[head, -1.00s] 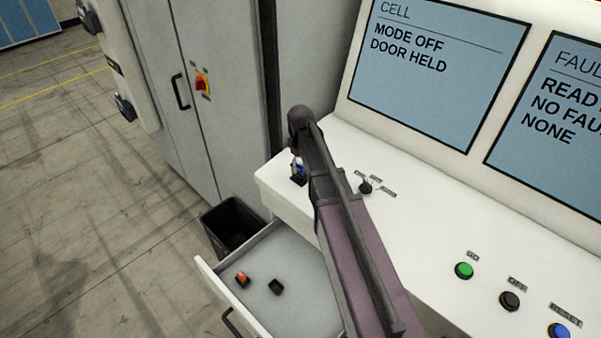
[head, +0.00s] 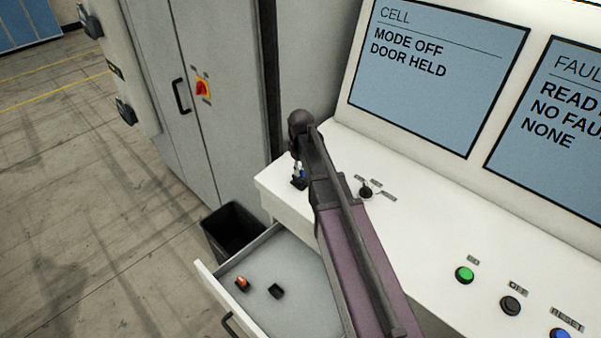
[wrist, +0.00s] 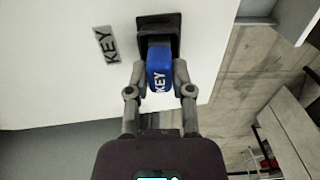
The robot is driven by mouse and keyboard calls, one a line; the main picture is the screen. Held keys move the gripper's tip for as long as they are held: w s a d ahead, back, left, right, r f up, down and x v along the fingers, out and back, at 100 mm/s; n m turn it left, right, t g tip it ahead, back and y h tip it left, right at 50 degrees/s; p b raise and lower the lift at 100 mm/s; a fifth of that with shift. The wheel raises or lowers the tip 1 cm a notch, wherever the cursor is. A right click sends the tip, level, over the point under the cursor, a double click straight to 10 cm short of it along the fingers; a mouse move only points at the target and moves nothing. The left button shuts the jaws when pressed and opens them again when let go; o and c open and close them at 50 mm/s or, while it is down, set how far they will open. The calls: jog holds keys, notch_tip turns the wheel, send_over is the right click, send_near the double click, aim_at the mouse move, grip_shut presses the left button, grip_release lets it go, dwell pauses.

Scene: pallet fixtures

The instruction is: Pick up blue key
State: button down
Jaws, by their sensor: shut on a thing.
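The blue key (wrist: 160,72) shows in the wrist view with the word KEY on its face. It stands at a black holder (wrist: 158,24) on the white console top, beside a label that reads KEY (wrist: 106,45). My gripper (wrist: 160,68) is shut on the blue key, one finger on each side. In the head view a little of the blue key (head: 300,168) shows at the console's left end, next to my arm, which hides most of the gripper. Whether the key is still seated in the holder is hard to tell.
An open drawer (head: 310,270) below holds an orange piece (head: 242,284) and a black piece (head: 276,291). A black bin (head: 235,228) stands beside it. A selector switch (head: 366,190) and push buttons, one green (head: 464,275), sit on the console. A grey cabinet (head: 215,120) stands behind.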

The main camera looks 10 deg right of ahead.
jog(key=shift+r, duration=0.15)
notch_tip(320, 180, up, 3)
jog(key=p, duration=0.3)
jog(key=shift+r+p, duration=0.15)
jog(key=shift+p, duration=0.15)
jog(key=s+r+p, duration=0.1)
jog(key=s, duration=1.5)
jog(key=shift+a+r, duration=0.2)
